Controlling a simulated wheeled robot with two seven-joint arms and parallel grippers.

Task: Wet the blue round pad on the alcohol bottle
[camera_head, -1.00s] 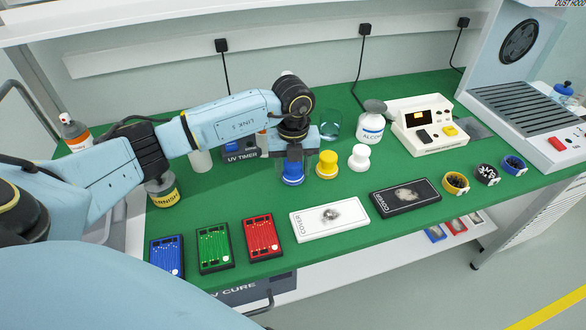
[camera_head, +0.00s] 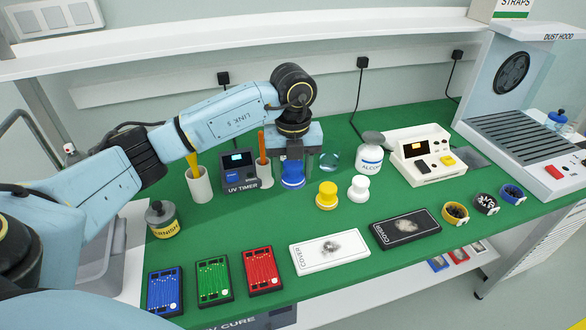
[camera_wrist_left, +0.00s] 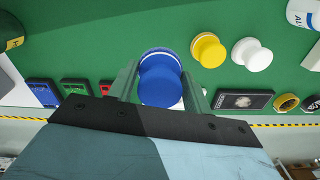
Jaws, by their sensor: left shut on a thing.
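The blue round pad (camera_head: 292,176) is between the fingers of my left gripper (camera_head: 293,160), which is shut on it. In the left wrist view the blue pad (camera_wrist_left: 160,82) sits between the two fingers (camera_wrist_left: 160,90). Whether it touches the green mat, I cannot tell. The white alcohol bottle (camera_head: 369,158), with a grey top, stands to the right and farther back. Part of the bottle (camera_wrist_left: 302,14) shows at the top right of the left wrist view. My right gripper is not in view.
A yellow pad (camera_head: 327,195) and a white pad (camera_head: 358,188) stand right of the blue one. A glass jar (camera_head: 329,162) is behind. A UV timer (camera_head: 240,172), a white holder (camera_head: 199,185) and a varnish jar (camera_head: 161,219) stand left. Covers and coloured boards lie in front.

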